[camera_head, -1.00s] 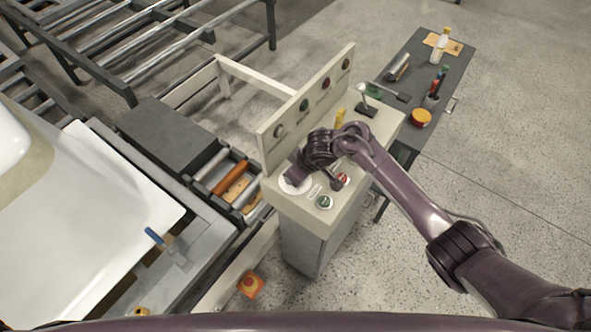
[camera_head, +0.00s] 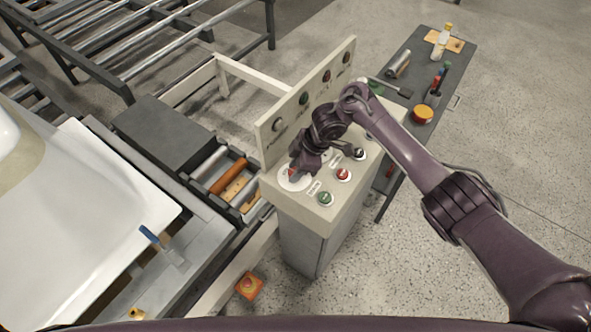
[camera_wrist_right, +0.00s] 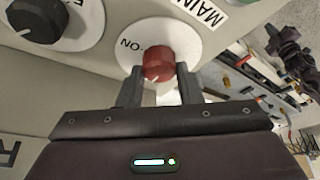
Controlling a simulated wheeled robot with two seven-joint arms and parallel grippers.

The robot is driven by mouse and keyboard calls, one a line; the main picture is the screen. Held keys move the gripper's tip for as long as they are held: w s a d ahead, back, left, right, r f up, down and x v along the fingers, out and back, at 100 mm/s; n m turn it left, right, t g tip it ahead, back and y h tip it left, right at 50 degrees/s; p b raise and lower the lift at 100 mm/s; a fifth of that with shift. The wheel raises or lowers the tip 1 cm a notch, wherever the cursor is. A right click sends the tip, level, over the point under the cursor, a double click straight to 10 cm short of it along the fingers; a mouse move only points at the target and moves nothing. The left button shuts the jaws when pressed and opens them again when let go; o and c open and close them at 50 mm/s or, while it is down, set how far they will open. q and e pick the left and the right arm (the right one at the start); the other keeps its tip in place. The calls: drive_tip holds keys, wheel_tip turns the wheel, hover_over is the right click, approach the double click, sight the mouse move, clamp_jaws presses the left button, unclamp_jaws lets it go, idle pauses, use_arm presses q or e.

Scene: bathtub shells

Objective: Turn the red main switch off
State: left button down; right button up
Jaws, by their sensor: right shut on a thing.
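The red main switch (camera_wrist_right: 158,63) is a round knob on a white disc, with ON and MAIN lettering near it in the right wrist view. A pale pointer mark shows on the knob's lower edge in that view, away from the ON text. My right gripper (camera_wrist_right: 160,88) has one finger on each side of the knob and is shut on it. In the head view my right gripper (camera_head: 296,170) reaches down to the white disc (camera_head: 287,184) at the left end of the console top, covering most of the knob. My left gripper is not in view.
The console (camera_head: 335,198) also carries a red button (camera_head: 343,174), a green button (camera_head: 325,199) and a black knob (camera_head: 360,153). An upright panel (camera_head: 310,100) rises behind. A side table (camera_head: 425,75) with tools stands at the right. An orange box (camera_head: 249,286) is low in front.

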idle(0.3)
drive_tip(key=o, duration=1)
drive_tip(key=shift+w+d+r, duration=0.1)
drive_tip(key=shift+d+r, duration=0.05)
drive_tip(key=shift+r, duration=0.15)
drive_tip(key=p+v, duration=0.1)
drive_tip(key=v, duration=0.6)
drive_tip(key=shift+r, duration=0.15)
